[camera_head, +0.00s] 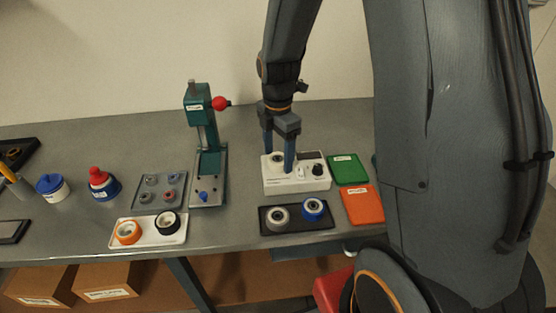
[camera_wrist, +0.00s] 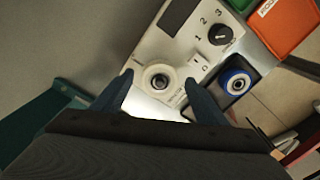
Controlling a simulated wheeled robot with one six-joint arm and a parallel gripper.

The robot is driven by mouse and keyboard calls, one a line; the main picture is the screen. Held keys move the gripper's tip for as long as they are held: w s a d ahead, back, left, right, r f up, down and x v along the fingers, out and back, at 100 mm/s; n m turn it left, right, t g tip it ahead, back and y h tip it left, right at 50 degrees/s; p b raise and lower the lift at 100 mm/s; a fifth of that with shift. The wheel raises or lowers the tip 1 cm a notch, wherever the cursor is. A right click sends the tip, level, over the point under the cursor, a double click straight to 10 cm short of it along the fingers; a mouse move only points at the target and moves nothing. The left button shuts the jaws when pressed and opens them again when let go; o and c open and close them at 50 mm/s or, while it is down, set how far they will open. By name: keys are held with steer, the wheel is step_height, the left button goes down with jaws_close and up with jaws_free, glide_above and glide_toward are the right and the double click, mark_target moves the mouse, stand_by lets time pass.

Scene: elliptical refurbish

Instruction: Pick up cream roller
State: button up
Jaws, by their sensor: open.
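In the wrist view the cream roller (camera_wrist: 157,78) appears between the two fingertips, with the blue roller (camera_wrist: 237,80) to the right. The fingers do not visibly touch the roller. I cannot tell the exact height gap.
The white control box (camera_head: 296,184) with a dark knob stands behind the black tray. Green (camera_head: 348,169) and orange (camera_head: 362,204) bins are to its right. A teal press (camera_head: 200,130) with a red ball handle stands left. A white tray (camera_head: 148,240) holds orange and black rollers.

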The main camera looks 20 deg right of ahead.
steer(key=c, duration=1.3)
